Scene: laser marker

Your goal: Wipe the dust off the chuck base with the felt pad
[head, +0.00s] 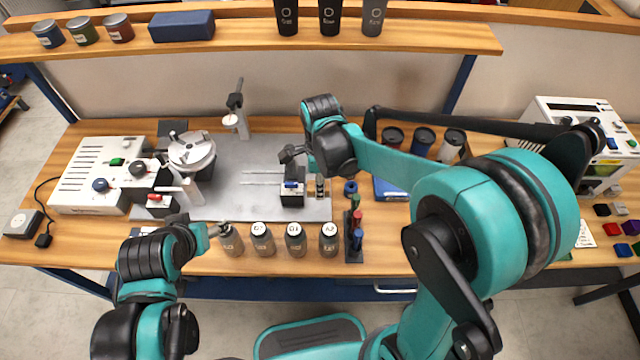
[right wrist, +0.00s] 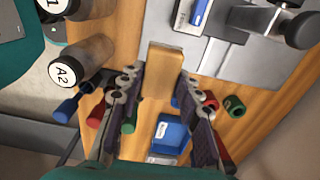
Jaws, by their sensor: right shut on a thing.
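My right gripper (head: 320,184) points down at the right end of the grey plate. In the right wrist view, its two fingers (right wrist: 162,82) are shut on a tan block, the felt pad (right wrist: 162,72). In the head view the pad is mostly hidden by the hand. A round metal disc on a mount (head: 190,150), which looks like the chuck, stands at the plate's left. I cannot tell for sure which part is the chuck base, and dust is too small to see. My left gripper (head: 216,230) is beside the leftmost bottle; its jaws are unclear.
Several labelled bottles (head: 262,238) line the front, beside a rack of coloured handles (head: 355,232). A small blue-topped block (head: 292,188) sits just left of my right gripper. A post (head: 235,112) rises behind. The middle of the grey plate (head: 245,165) is mostly free.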

